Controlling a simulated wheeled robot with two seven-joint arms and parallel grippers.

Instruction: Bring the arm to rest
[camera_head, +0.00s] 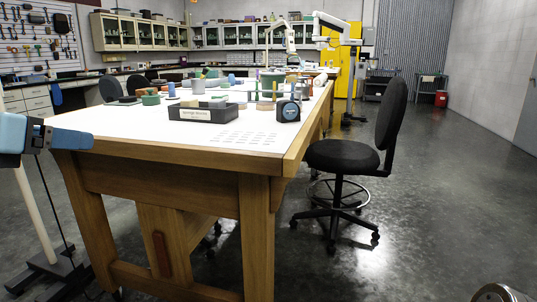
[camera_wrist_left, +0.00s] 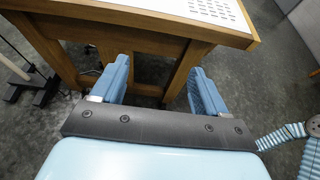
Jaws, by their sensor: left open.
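My left gripper (camera_head: 80,138) comes in at the left edge of the head view, in front of the near left corner of the wooden workbench (camera_head: 150,158). In the left wrist view its two blue fingers stand apart, and the gap between them (camera_wrist_left: 160,82) is empty. The bench's wooden front and legs lie beyond the fingers in that view. The gripper holds nothing. I cannot tell how far its fingertips are from the bench. My right gripper is in neither view.
On the bench are a dark labelled tray (camera_head: 203,117), a dark blue device (camera_head: 288,111) and several small items. A black swivel chair (camera_head: 343,156) stands at the right side. A dark stand base (camera_head: 48,272) is at lower left. The floor (camera_head: 450,200) at right is clear.

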